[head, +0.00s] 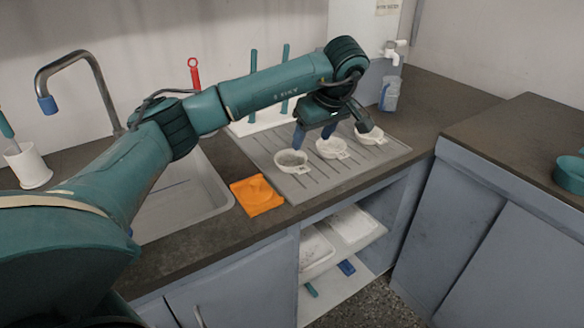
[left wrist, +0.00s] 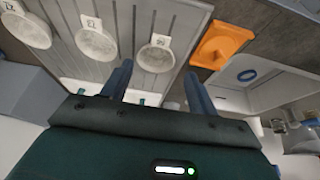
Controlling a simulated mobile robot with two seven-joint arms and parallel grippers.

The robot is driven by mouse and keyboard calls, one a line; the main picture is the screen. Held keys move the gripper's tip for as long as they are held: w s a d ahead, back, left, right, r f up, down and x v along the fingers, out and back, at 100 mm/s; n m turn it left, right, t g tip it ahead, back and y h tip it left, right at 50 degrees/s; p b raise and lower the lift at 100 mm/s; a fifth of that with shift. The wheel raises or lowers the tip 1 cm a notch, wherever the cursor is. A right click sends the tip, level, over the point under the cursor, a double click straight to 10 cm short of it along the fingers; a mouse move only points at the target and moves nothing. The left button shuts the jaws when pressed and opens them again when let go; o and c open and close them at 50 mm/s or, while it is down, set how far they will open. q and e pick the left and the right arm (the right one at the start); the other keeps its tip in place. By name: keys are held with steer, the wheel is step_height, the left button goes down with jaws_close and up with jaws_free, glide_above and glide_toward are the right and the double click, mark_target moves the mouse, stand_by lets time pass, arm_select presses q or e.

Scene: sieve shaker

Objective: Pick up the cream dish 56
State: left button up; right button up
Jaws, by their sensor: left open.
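Three cream dishes stand in a row on the grey ribbed drainboard (head: 330,178). The dish nearest the orange mat, dish 56 (head: 292,160), is leftmost in the head view. In the left wrist view dish 56 (left wrist: 155,59) is nearest the gripper, its small label turned away from the fingers. My left gripper (head: 314,135) is open and empty above the drainboard, its blue fingers pointing down near dish 56 and the middle dish (head: 331,149). In the left wrist view the fingertips (left wrist: 156,76) appear on either side of dish 56, apart from it. My right gripper is not in view.
The third dish (head: 370,136) stands farther right, partly behind the gripper. An orange mat (head: 256,194) lies between the drainboard and the sink (head: 185,195). A tap (head: 75,65) and upright teal rods (head: 253,72) stand behind. The drainboard's front part is clear.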

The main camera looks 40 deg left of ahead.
mark_target(300, 167)
arm_select(q)
steer(key=x, duration=1.2)
steer(key=shift+b, duration=0.3)
steer(key=shift+c, duration=0.3)
steer(key=c, duration=1.1)
